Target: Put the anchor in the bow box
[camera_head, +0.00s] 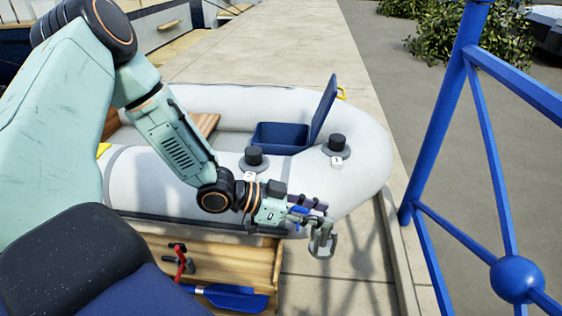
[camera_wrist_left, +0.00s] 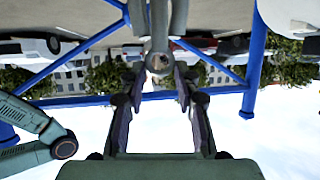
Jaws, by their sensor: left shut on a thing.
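The grey metal anchor (camera_head: 322,240) hangs from my left gripper (camera_head: 309,211), outside the front of the inflatable boat. In the left wrist view my left gripper (camera_wrist_left: 158,78) is shut on the anchor (camera_wrist_left: 159,38), which sits between its two fingertips. The blue bow box (camera_head: 280,138) is inside the boat near the bow, with its lid (camera_head: 323,106) raised. The gripper and anchor are apart from the box, lower and to its right in the head view. My right gripper is not in view.
The pale grey boat tube (camera_head: 362,150) lies between the anchor and the box. Two black-capped valves (camera_head: 254,157) (camera_head: 337,143) stand on it. A wooden drawer (camera_head: 235,262) with tools is below. A blue railing (camera_head: 446,120) stands at the right.

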